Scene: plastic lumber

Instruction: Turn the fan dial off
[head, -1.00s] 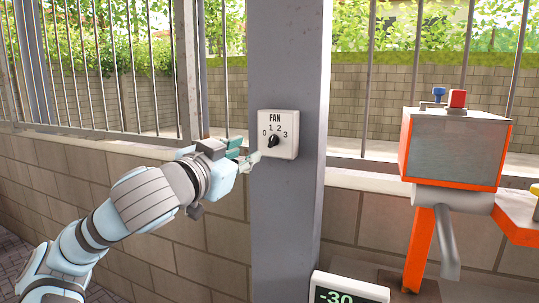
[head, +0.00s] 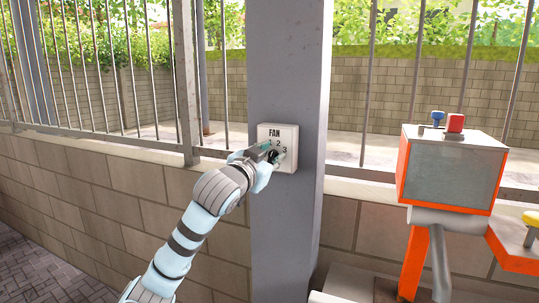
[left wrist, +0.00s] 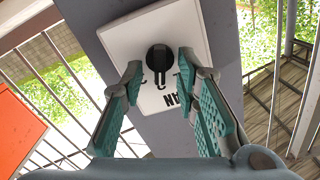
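The white fan panel (head: 291,132) is mounted on a grey post, with FAN and numbers printed on it. Its black dial is mostly hidden by my left gripper (head: 273,153) in the head view. In the left wrist view the dial (left wrist: 159,58) shows in front of the gripper, between the two teal-padded fingers (left wrist: 160,75). The fingers are apart, one on each side of the dial, with a gap to it visible. I cannot tell which number the dial points to now. My right gripper is not in view.
The grey post (head: 285,220) stands before a low brick wall (head: 120,200) with metal railings. To the right is an orange and grey machine (head: 450,175) with red and blue knobs on top. The space left of the post is open.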

